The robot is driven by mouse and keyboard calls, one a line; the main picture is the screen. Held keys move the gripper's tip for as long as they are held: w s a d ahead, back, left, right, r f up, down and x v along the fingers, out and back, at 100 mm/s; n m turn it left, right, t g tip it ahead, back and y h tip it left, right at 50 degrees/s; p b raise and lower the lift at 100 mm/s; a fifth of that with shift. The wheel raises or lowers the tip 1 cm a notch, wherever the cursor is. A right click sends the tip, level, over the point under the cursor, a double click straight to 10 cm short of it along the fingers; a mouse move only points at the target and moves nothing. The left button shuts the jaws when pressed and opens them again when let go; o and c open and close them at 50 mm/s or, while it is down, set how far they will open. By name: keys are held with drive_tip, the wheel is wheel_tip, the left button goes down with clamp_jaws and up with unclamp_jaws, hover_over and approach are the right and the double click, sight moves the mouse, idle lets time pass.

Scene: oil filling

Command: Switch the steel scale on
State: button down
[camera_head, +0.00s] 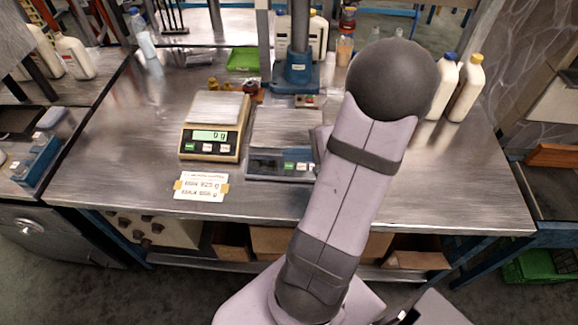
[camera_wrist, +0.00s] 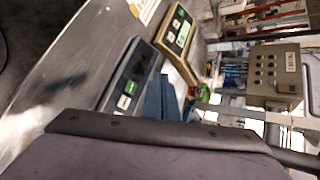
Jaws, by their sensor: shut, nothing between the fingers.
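The steel scale (camera_head: 265,165) stands on the metal bench, right of the beige scale. Its display looks dark, with a green button (camera_head: 289,166) and pale buttons beside it. My arm covers its right end in the head view. My gripper (camera_wrist: 162,82) shows there as blue fingers, shut and empty, over the pan side of the panel. I cannot tell their height above it.
The beige scale (camera_head: 212,125) is lit and reads 0 g. A paper note (camera_head: 201,186) lies in front of it. A blue press stand (camera_head: 295,72) rises behind the steel scale. White bottles (camera_head: 466,88) stand at the right. The bench's right front is clear.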

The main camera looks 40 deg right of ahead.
drive_tip(key=f+b, duration=0.1)
drive_tip(key=f, duration=0.1)
drive_tip(key=w+d+f+b, duration=0.1)
drive_tip(key=f, duration=0.1)
drive_tip(key=f+b, duration=0.1)
drive_tip(key=f, duration=0.1)
drive_tip(key=shift+w+d+b, duration=0.15)
drive_tip(key=shift+d+b, duration=0.05)
drive_tip(key=shift+b, duration=0.15)
drive_tip(key=shift+w+d+f+b, duration=0.2)
drive_tip(key=shift+w+f+b, duration=0.05)
drive_tip(key=shift+f+b, duration=0.5)
drive_tip(key=shift+w+d+f+b, duration=0.2)
drive_tip(key=shift+f+b, duration=0.5)
drive_tip(key=shift+b, duration=0.45)
idle(1.9)
drive_tip(key=shift+r, duration=0.1)
idle(0.3)
drive_tip(key=shift+s+a+r+p, duration=0.2)
drive_tip(key=shift+r+p, duration=0.2)
drive_tip(key=shift+r, duration=0.3)
drive_tip(key=shift+s+a+r+p, duration=0.2)
drive_tip(key=shift+r+p, duration=0.3)
drive_tip(key=shift+r, duration=0.3)
drive_tip(key=shift+s+a+r+p, duration=0.2)
drive_tip(key=shift+r+p, duration=0.35)
drive_tip(key=shift+r, duration=0.2)
drive_tip(key=shift+s+a+r+p, duration=0.2)
drive_tip(key=shift+r+p, duration=0.3)
drive_tip(key=shift+r, duration=0.3)
